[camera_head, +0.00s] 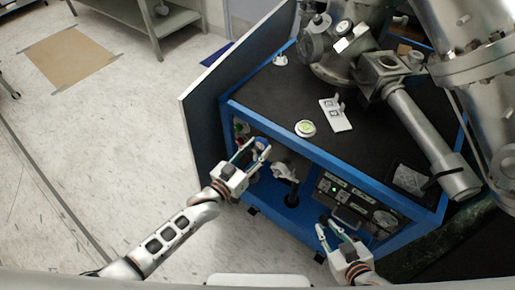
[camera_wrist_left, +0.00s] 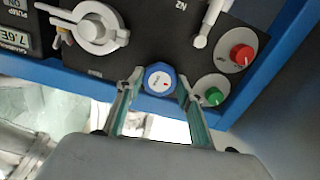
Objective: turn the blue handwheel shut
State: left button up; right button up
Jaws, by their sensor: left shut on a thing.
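The blue handwheel (camera_wrist_left: 160,79), a small knob with a pale round face, is between the fingertips of my left gripper (camera_wrist_left: 160,85) in the left wrist view. The gripper is shut on it, a finger on each side. In the head view my left gripper (camera_head: 256,149) reaches the front left of the blue-framed bench. The handwheel cannot be clearly made out there. My right gripper (camera_head: 337,228) is open and empty, in front of the control panel.
A red button (camera_wrist_left: 242,55) and a green button (camera_wrist_left: 213,96) sit close beside the handwheel. A large silver valve (camera_wrist_left: 97,28) is on its other side. The instrument panel (camera_head: 350,204) is right of the left gripper. Open floor (camera_head: 110,140) lies left.

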pick_arm(q)
jog(key=m, duration=0.4)
jog(key=shift+m, duration=0.3)
jog(key=m, duration=0.3)
jog(key=shift+m, duration=0.4)
jog(key=m+b, duration=0.1)
jog(key=m, duration=0.4)
jog(key=shift+b, duration=0.3)
jog(key=shift+m+b, duration=0.3)
jog(key=shift+m, duration=1.4)
pick_arm(e)
jog(key=shift+w+d+f, duration=0.25)
jog(key=shift+w+f, duration=0.15)
jog(key=shift+f, duration=0.1)
pick_arm(q)
jog(key=shift+r, duration=0.1)
pick_arm(e)
jog(key=shift+s+f, duration=0.25)
jog(key=shift+s, duration=0.1)
pick_arm(q)
jog(key=o, duration=1.1)
pick_arm(e)
jog(key=shift+f, duration=0.1)
